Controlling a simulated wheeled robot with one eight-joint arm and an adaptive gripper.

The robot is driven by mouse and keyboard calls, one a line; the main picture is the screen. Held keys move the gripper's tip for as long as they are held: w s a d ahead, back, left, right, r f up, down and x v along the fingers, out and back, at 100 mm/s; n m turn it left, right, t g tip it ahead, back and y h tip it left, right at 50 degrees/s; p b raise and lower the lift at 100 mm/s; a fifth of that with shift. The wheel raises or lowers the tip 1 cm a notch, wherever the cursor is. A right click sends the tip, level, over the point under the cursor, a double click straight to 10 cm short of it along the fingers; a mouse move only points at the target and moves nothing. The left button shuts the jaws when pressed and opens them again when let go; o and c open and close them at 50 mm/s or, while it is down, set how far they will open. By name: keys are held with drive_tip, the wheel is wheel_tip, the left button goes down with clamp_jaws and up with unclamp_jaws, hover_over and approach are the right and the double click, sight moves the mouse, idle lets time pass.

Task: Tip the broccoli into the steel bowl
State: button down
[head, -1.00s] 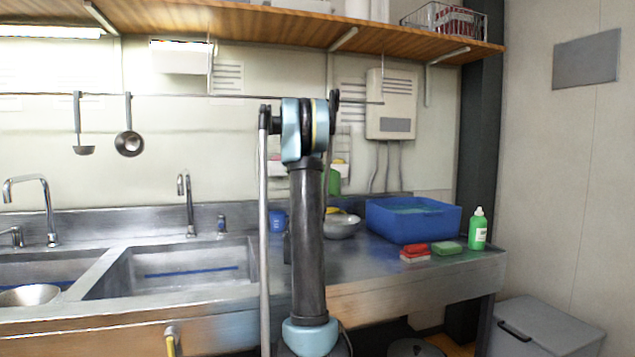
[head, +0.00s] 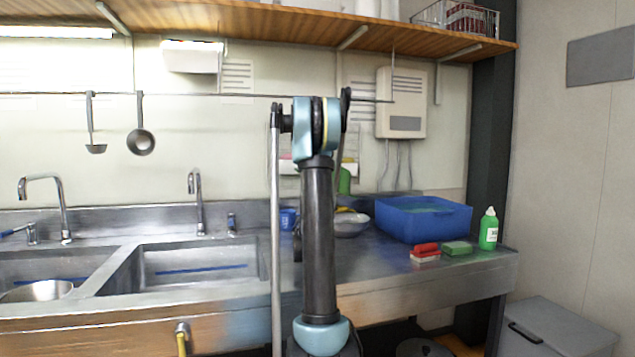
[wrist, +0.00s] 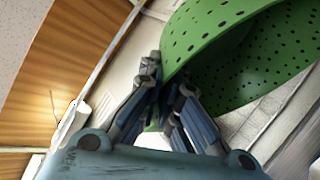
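In the wrist view a green perforated colander (wrist: 235,45) fills the upper right, tilted. My gripper (wrist: 163,88) is closed on its rim, with green on both sides of the fingers. In the head view my arm hides the gripper; a green patch (head: 344,181) beside the arm may be the colander, but I cannot tell. A shallow steel-coloured bowl (head: 351,227) sits on the counter behind my arm, partly hidden. Another round metal bowl (head: 38,291) is in the left sink. No broccoli is visible in either view.
A blue tub (head: 425,222) stands right of the counter bowl. A red-and-white sponge (head: 425,253), green sponge (head: 457,248) and green bottle (head: 489,230) are at the right. A blue cup (head: 288,218) is left of my arm. A wooden shelf (head: 300,29) hangs above.

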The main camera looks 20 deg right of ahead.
drive_tip(key=d+r+m+g+h, duration=0.1)
drive_tip(key=d+r+m+g, duration=0.1)
drive_tip(key=m+g, duration=0.1)
drive_tip(key=d+r+m+g+h, duration=0.1)
drive_tip(key=d+m+g, duration=0.2)
drive_tip(key=m+g, duration=0.1)
drive_tip(key=d+r+m+g+h, duration=0.2)
drive_tip(key=d+m+g, duration=0.1)
drive_tip(key=m, duration=0.1)
drive_tip(key=shift+s+r, duration=0.25)
drive_tip(key=shift+r, duration=0.1)
drive_tip(key=shift+s+d+r+m+g, duration=0.1)
drive_tip(key=shift+d+r+m+g, duration=0.15)
drive_tip(key=shift+m+g, duration=0.25)
drive_tip(key=shift+s+d+r+m+g, duration=0.1)
drive_tip(key=shift+d+m+g, duration=0.3)
drive_tip(key=shift+g, duration=0.2)
drive_tip(key=s+d+m+g+y, duration=0.1)
drive_tip(key=d+m+g+y, duration=0.45)
drive_tip(key=d, duration=0.75)
drive_tip(key=s+d+f+m+y, duration=0.1)
drive_tip(key=d+f+m+y, duration=0.3)
drive_tip(key=d+f+y, duration=0.5)
drive_tip(key=shift+d+f+y, duration=0.15)
drive_tip(key=shift+f+y, duration=0.25)
drive_tip(key=shift+y, duration=1.85)
drive_tip(key=shift+m, duration=0.25)
